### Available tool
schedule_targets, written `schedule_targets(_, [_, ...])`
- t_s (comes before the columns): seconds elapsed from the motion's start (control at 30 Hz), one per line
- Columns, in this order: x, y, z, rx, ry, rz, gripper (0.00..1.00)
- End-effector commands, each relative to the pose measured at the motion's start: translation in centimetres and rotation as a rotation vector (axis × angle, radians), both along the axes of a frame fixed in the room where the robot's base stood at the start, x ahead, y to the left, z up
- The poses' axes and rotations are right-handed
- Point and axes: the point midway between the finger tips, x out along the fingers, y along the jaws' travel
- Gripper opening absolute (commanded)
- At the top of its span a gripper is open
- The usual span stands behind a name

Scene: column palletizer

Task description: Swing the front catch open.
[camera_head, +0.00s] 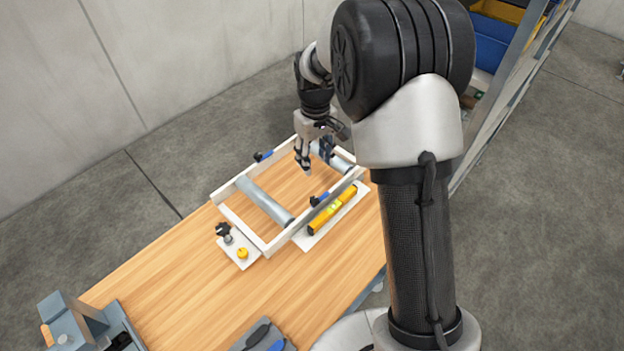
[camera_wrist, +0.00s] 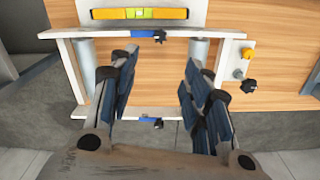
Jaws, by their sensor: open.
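Two blue catches with black ends sit on opposite long rails of a white frame (camera_head: 232,189). One catch (camera_head: 319,199) is on the rail beside the yellow level; it shows at the top of the wrist view (camera_wrist: 146,33). The other catch (camera_head: 264,156) is on the opposite rail, low in the wrist view (camera_wrist: 149,121). I cannot tell which is the front one. My gripper (camera_head: 314,163) is over the frame's far end, pointing down. In the wrist view its fingers (camera_wrist: 158,62) are spread, with nothing between them, apart from both catches.
Two grey rollers (camera_head: 264,201) span the frame. A yellow level (camera_head: 333,210) lies beside one rail. A white plate with a black knob (camera_head: 223,229) and a yellow knob (camera_head: 243,253) is at the near end. The wooden tabletop (camera_head: 190,280) is bare in the middle; a shelf stands right.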

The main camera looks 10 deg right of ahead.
Motion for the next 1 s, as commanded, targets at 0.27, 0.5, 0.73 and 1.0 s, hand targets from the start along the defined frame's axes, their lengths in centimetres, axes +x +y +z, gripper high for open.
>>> schedule_targets(0.27, [-0.1, 0.0, -4.9, 0.0, 0.006, 0.0, 0.44])
schedule_targets(0.5, [-0.2, 0.0, -10.2, 0.0, 0.006, -0.001, 0.44])
schedule_targets(0.73, [-0.1, 0.0, -14.6, 0.0, 0.003, -0.001, 0.44])
schedule_targets(1.0, [0.0, 0.0, -17.0, 0.0, 0.001, -0.001, 0.44])
